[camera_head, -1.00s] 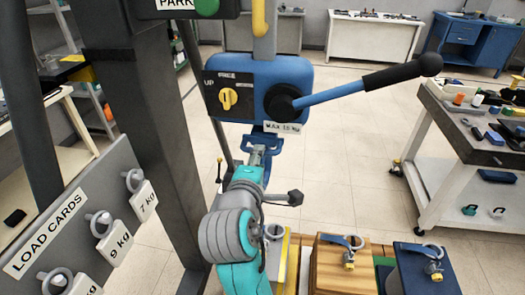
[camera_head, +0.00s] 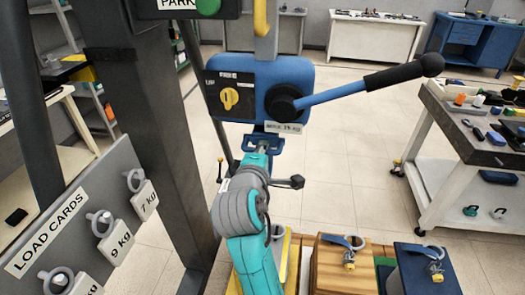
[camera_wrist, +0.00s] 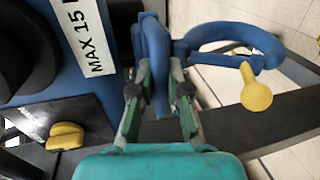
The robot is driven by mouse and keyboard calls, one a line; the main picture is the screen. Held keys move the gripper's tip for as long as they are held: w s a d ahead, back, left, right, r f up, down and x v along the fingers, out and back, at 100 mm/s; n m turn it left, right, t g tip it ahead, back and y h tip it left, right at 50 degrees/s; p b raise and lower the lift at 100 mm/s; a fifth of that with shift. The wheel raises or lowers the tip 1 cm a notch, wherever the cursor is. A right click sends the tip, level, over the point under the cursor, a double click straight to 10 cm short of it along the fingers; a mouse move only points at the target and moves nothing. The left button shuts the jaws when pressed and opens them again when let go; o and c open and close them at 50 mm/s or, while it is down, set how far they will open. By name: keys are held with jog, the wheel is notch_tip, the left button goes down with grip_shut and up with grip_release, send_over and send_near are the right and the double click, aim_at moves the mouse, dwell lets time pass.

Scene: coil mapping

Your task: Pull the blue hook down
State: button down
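The blue hook (camera_head: 262,138) hangs under the blue hoist body, with my gripper (camera_head: 262,152) right below it. In the wrist view the blue hook (camera_wrist: 153,45) has its thick part between the two fingers of my gripper (camera_wrist: 160,88). Its curved arm (camera_wrist: 232,38) reaches to the right, and a yellow latch (camera_wrist: 256,88) hangs beside it. The fingers stand on either side of the blue part, very close to it. I cannot tell whether both pads press on it.
The hoist body (camera_head: 300,72) carries a yellow selector knob (camera_head: 229,98) and a long lever (camera_head: 365,85) reaching right. A dark column (camera_head: 150,130) and the load card board (camera_head: 75,220) stand left. Weight blocks (camera_head: 343,268) stand below right. A tool bench (camera_head: 450,130) is at right.

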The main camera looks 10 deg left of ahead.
notch_tip(320, 180, down, 13)
jog(key=shift+r, duration=0.2)
dwell(0.3)
jog(key=c, duration=1.1)
grip_release()
jog(key=shift+c, duration=0.2)
jog(key=shift+s, duration=0.1)
jog(key=v, duration=1.1)
jog(key=shift+s+r, duration=0.15)
jog(key=shift+s, duration=0.2)
